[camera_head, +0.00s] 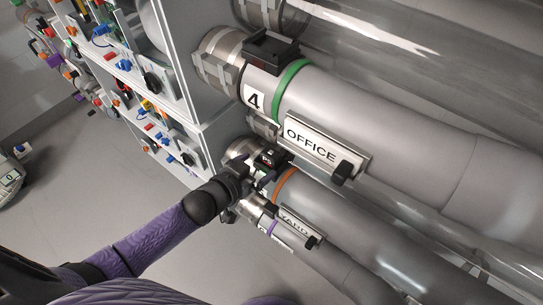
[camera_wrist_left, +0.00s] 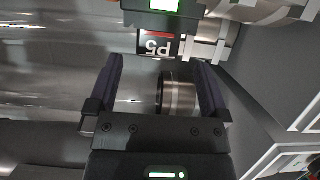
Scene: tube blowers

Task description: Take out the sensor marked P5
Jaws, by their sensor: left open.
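The sensor marked P5 (camera_wrist_left: 157,45) is a black block with a lit green screen, at the top of the left wrist view. Its label reads upside down there. A small black block (camera_head: 268,159) on the pipe with the orange band, in the head view, seems to be the same sensor. My left gripper (camera_wrist_left: 158,62) is open, its two dark fingers apart, with the label between and just beyond their tips. No contact with the sensor can be made out. In the head view my left gripper (camera_head: 252,180) is beside that block and partly covers the pipe end. My right gripper is not in view.
A larger pipe with a green band (camera_head: 291,88), a tag 4 (camera_head: 254,99) and an OFFICE sign (camera_head: 318,144) runs above. A YARD sign (camera_head: 296,226) is close below. Shelves (camera_head: 165,60) of coloured parts stand at upper left. The floor (camera_head: 90,190) at left is open.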

